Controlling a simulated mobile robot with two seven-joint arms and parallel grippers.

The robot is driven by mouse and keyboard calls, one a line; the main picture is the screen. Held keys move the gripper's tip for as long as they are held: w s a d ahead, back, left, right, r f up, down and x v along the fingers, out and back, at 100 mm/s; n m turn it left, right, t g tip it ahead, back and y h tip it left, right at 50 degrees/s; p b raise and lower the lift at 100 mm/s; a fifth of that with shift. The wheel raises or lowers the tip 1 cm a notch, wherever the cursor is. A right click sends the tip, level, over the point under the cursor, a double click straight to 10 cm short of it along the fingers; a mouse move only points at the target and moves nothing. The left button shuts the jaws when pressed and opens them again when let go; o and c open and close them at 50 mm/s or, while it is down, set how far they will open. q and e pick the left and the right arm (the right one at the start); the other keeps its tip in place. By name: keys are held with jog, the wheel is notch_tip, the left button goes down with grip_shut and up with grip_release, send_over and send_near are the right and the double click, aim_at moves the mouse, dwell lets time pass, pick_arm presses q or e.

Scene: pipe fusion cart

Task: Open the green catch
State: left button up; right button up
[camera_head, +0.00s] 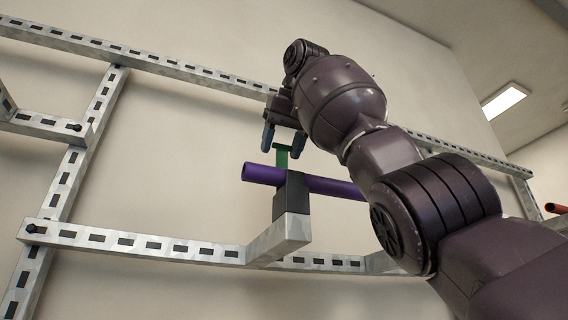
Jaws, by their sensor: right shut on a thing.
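The green catch (282,157) stands upright on top of a dark block (291,196), with a flat crosspiece at its top. A purple pipe (264,174) runs across through the block, just beside the foot of the catch. My right gripper (283,144) reaches down from above, one blue-grey finger on each side of the catch's top, and is shut on it. The exact contact is small and hard to see. My left gripper is not in view.
The block sits on a metal bracket (284,238) that juts out from slotted metal rails (150,245) along the beige wall. My right arm covers the purple pipe's right end. A red pipe end (556,208) shows at the far right. The space left of the pipe is clear.

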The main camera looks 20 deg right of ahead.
jog(key=shift+w+a+g, duration=0.1)
jog(key=shift+w+g, duration=0.2)
jog(key=shift+g, duration=0.2)
jog(key=shift+w+g+p, duration=0.3)
jog(key=shift+g+p, duration=0.1)
jog(key=shift+p, duration=0.3)
jog(key=shift+w+p, duration=0.2)
jog(key=shift+p, duration=0.2)
jog(key=shift+w+f+g+p, duration=0.2)
jog(key=shift+g+p, duration=0.1)
jog(key=shift+g, duration=0.1)
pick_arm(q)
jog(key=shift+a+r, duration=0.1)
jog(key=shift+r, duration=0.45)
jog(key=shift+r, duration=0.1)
pick_arm(e)
jog(key=o, duration=1.2)
jog(key=shift+s, duration=0.2)
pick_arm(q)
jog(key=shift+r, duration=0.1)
pick_arm(e)
jog(key=shift+o, duration=0.2)
